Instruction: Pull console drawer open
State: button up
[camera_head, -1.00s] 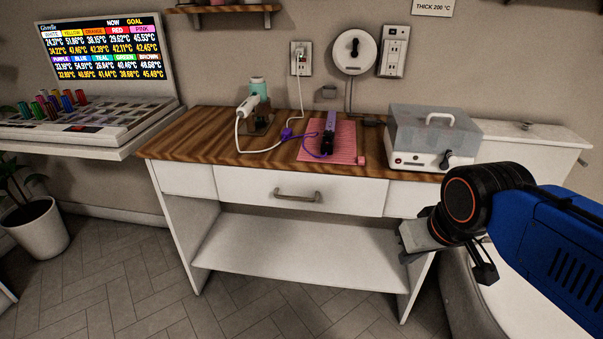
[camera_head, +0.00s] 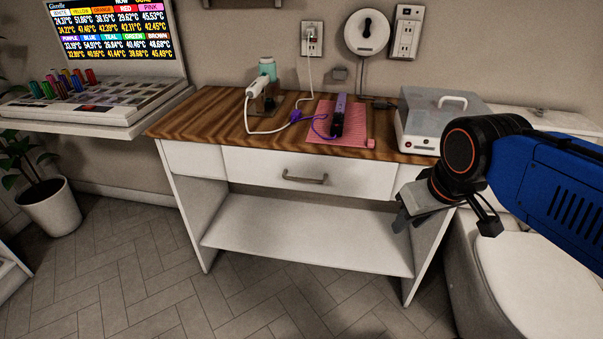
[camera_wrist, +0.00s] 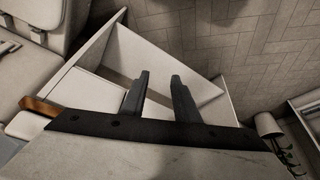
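The white console (camera_head: 310,238) with a wooden top stands against the wall. Its drawer (camera_head: 355,180) looks shut and has a curved grey handle (camera_head: 305,179) in the middle of its front. My gripper (camera_head: 402,212) is in front of the console's right end, to the right of the handle and apart from it. In the wrist view my two fingers (camera_wrist: 158,84) are spread with nothing between them, and the console's white side and shelf (camera_wrist: 170,62) show beyond. I cannot make out the handle in the wrist view.
On the console top are a pink mat (camera_head: 325,133) with a purple tool, a white dryer-like tool (camera_head: 257,88), and a white box with a clear lid (camera_head: 440,105). A toilet-like white seat (camera_head: 530,275) is at right. The tiled floor before the console is free.

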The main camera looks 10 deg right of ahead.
jog(key=w+a+r+n+g, duration=0.1)
jog(key=w+a+r+n, duration=0.3)
jog(key=w, duration=0.3)
jog(key=w+a+r+n, duration=0.3)
jog(key=w+a+r, duration=0.1)
jog(key=w+r, duration=0.15)
jog(key=n+g, duration=0.1)
jog(key=n, duration=0.5)
send_near(303, 180)
jog(key=shift+h, duration=0.3)
jog(key=x, duration=0.7)
jog(key=shift+w+a, duration=0.15)
jog(key=shift+w, duration=0.1)
grip_shut()
